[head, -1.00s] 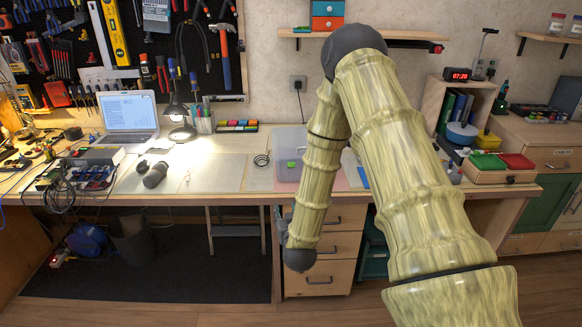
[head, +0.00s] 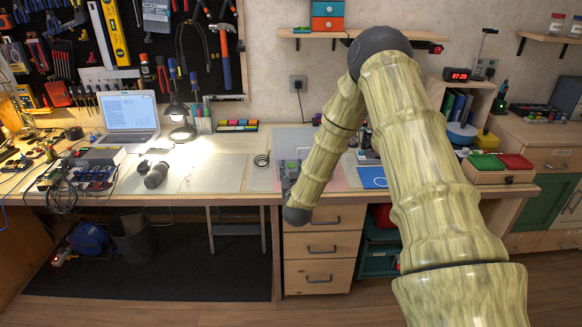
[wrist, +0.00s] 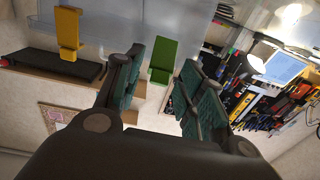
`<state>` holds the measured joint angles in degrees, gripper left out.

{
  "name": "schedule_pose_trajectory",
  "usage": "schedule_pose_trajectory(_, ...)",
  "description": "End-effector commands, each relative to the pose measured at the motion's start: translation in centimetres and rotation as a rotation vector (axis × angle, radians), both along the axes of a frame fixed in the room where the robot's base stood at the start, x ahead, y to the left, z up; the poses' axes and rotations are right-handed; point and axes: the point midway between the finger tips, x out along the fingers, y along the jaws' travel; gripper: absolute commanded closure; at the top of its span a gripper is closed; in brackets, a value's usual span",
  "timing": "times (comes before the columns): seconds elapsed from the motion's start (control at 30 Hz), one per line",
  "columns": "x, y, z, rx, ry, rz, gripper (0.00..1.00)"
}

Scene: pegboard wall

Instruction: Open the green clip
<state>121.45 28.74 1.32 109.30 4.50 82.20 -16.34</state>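The green clip (wrist: 161,62) shows in the wrist view at the edge of a clear box (wrist: 115,18). A similar yellow clip (wrist: 68,34) sits on the same edge to its left. My gripper (wrist: 160,78) is open, its dark teal-padded fingers on either side of the green clip in the picture. I see no contact, and the remaining gap is hard to judge. I cannot tell whether the clip is latched. In the head view my gripper (head: 289,172) is over the desk near the box; my arm hides part of that area.
A laptop (head: 130,115), a lit lamp (head: 181,122) and a pen cup (head: 203,121) stand to the left on the desk (head: 220,170). A wooden shelf (head: 330,32) is above.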

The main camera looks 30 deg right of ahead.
Motion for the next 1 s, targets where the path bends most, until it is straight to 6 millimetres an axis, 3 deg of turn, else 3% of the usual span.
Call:
schedule_pose_trajectory(0.47,1.2,-0.6,0.0,0.0,0.0,0.001,0.61)
schedule_pose_trajectory(0.57,1.2,-0.6,0.0,0.0,0.0,0.001,0.73)
schedule_pose_trajectory(0.7,1.2,-0.6,0.0,0.0,0.0,0.001,0.99)
schedule_pose_trajectory(1.0,1.4,-0.7,0.7,0.025,0.047,0.002,0.99)
